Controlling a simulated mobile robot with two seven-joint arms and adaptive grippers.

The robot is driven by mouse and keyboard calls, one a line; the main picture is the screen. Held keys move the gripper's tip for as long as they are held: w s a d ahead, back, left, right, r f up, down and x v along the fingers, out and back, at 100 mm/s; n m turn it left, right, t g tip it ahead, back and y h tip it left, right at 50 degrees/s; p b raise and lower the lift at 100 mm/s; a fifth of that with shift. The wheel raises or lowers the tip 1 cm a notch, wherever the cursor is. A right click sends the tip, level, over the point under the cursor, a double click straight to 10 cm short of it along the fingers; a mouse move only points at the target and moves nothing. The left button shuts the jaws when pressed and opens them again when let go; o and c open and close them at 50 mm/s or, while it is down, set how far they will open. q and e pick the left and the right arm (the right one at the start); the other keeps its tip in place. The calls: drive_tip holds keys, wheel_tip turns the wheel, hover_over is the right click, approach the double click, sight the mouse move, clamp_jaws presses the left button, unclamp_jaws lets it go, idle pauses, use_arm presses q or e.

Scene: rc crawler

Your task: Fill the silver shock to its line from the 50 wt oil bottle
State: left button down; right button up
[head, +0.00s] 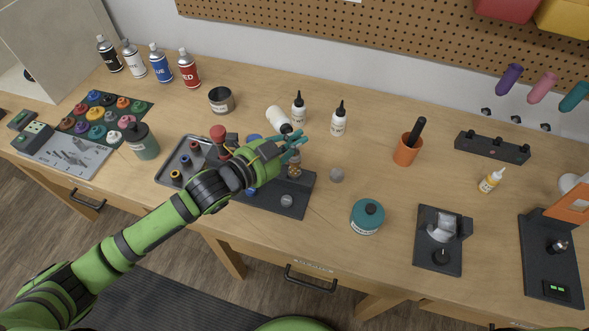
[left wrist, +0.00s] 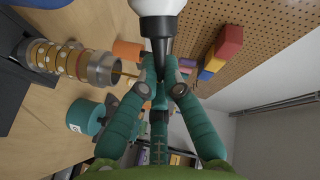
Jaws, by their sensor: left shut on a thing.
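My left gripper (head: 293,147) is shut on a white bottle (head: 278,117), held tilted with its black nozzle down; the label is not readable. In the left wrist view the bottle (left wrist: 157,7) is at the top, its black nozzle (left wrist: 158,42) pointing in between my fingers (left wrist: 160,88). The shock (head: 294,167) stands in a dark stand (head: 296,205) just below the gripper. In the left wrist view the shock (left wrist: 70,62) shows amber coils and a silver rim. A thin amber streak (left wrist: 125,73) runs from the rim toward the nozzle, like oil. The fill line is not readable. My right gripper is not in view.
Two white bottles with black nozzles (head: 299,109) (head: 339,119) stand upright behind the gripper. A grey tray (head: 166,172) with small jars is left. A teal jar (head: 367,217) and orange cup (head: 408,150) stand right. The table between them is mostly clear.

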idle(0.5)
use_arm(q)
drive_tip(key=r+n+p, duration=0.1)
drive_tip(key=p, duration=0.2)
drive_tip(key=shift+r+g, duration=0.1)
drive_tip(key=shift+g, duration=0.3)
drive_tip(key=shift+n+g+p, duration=0.3)
drive_tip(key=shift+n+p, duration=0.3)
drive_tip(key=shift+p, duration=0.2)
